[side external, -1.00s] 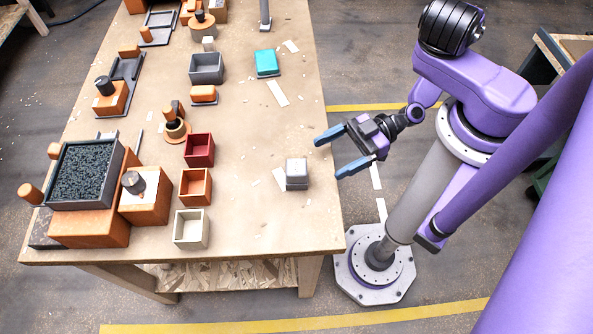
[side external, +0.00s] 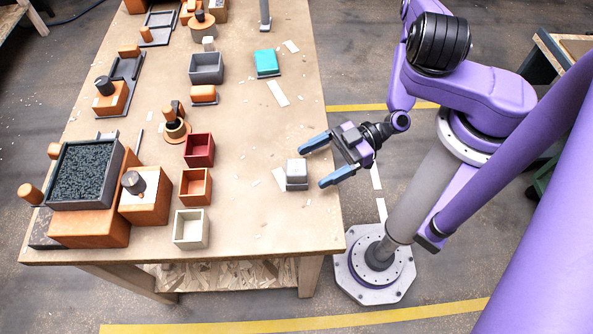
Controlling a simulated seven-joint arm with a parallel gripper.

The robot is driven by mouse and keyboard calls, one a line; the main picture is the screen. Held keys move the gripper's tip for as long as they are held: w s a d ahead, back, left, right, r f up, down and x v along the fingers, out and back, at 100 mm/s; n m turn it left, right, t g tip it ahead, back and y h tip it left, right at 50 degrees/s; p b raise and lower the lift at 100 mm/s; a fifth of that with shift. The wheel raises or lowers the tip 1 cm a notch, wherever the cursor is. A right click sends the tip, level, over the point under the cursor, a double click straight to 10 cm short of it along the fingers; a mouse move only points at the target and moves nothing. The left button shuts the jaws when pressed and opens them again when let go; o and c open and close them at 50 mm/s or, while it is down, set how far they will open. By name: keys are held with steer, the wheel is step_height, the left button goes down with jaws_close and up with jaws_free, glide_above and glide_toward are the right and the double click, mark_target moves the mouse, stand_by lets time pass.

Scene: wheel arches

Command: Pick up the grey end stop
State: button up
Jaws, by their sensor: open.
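The grey end stop (side external: 297,174) looks like a small grey block, lighter on top, on the table near its right edge. My gripper (side external: 312,164) is open with two blue-tipped fingers pointing left. In the picture, one fingertip is above and the other to the right and slightly below the block. The gripper appears higher than the table. I cannot tell its exact height over the block, and no contact shows.
The wooden table (side external: 250,215) is clear around the block except for paper scraps. A red box (side external: 199,150), an orange box (side external: 195,187) and a cream box (side external: 191,229) stand to the left. A teal block (side external: 267,63) lies farther back.

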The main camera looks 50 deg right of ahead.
mark_target(306, 170)
steer(key=shift+x, duration=1.75)
steer(key=shift+w+f, duration=0.1)
steer(key=c, duration=1.3)
